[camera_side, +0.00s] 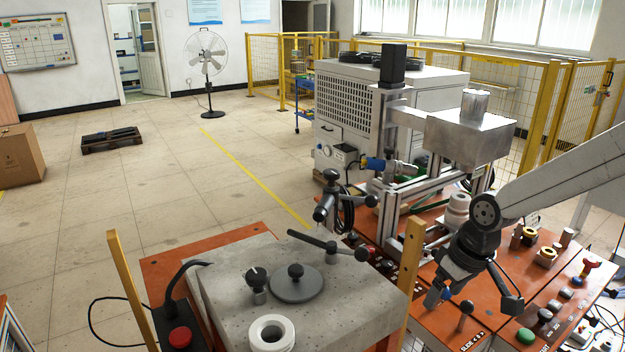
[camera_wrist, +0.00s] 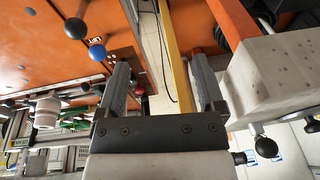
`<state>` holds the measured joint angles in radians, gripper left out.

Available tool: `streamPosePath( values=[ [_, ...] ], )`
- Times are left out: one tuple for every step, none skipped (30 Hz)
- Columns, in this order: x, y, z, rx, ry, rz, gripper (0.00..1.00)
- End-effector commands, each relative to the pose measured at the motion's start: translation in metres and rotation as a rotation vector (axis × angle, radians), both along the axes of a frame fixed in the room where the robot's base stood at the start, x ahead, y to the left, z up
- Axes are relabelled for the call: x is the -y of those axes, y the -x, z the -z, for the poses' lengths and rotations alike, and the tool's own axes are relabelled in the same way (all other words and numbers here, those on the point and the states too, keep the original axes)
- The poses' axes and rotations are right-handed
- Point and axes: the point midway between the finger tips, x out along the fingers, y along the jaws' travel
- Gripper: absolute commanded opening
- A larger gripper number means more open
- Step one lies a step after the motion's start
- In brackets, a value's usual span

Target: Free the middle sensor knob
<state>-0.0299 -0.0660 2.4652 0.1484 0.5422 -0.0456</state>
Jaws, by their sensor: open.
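My gripper (camera_side: 436,296) is over the orange bench (camera_side: 430,270), to the right of the concrete block, pointing down. In the wrist view its two fingers (camera_wrist: 160,66) are apart with nothing gripped between them. A yellow post (camera_wrist: 172,45) shows beyond the gap between them. Several black knobs stand near the block, including one on a round lid (camera_side: 295,270) and one on a horizontal lever (camera_side: 362,254). I cannot tell which is the middle sensor knob.
The concrete block (camera_side: 370,296) has yellow posts (camera_side: 411,250) at its sides and a white ring (camera_side: 272,334) on top. A red button box (camera_side: 180,337) is at its left. A metal frame with a grey box (camera_side: 470,138) stands behind. A green knob (camera_side: 526,336) is at the right.

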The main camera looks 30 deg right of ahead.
Motion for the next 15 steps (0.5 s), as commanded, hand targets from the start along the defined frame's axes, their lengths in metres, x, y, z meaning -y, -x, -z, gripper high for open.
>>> streamPosePath(
  values=[
    [-0.007, -0.004, -0.012, 0.001, -0.026, 0.001, 0.87],
    [-0.011, -0.005, -0.018, -0.004, -0.043, 0.001, 0.87],
    [-0.016, -0.007, -0.025, -0.009, -0.065, 0.0, 0.87],
    [-0.021, -0.007, -0.032, -0.012, -0.082, -0.001, 0.87],
    [-0.024, -0.008, -0.037, -0.015, -0.098, -0.003, 0.87],
    [-0.029, -0.009, -0.044, -0.022, -0.119, -0.005, 0.87],
    [-0.033, -0.009, -0.05, -0.025, -0.136, -0.007, 0.87],
    [-0.037, -0.009, -0.055, -0.026, -0.149, -0.011, 0.87],
    [-0.041, -0.009, -0.062, -0.03, -0.17, -0.017, 0.87],
    [-0.045, -0.009, -0.067, -0.033, -0.184, -0.022, 0.87],
    [-0.048, -0.01, -0.072, -0.034, -0.199, -0.025, 0.87],
    [-0.053, -0.009, -0.079, -0.037, -0.218, -0.032, 0.87],
    [-0.056, -0.009, -0.084, -0.04, -0.234, -0.035, 0.87],
    [-0.057, -0.014, -0.086, -0.045, -0.241, -0.016, 0.87],
    [-0.059, -0.018, -0.09, -0.052, -0.254, 0.006, 0.87]
  ],
)
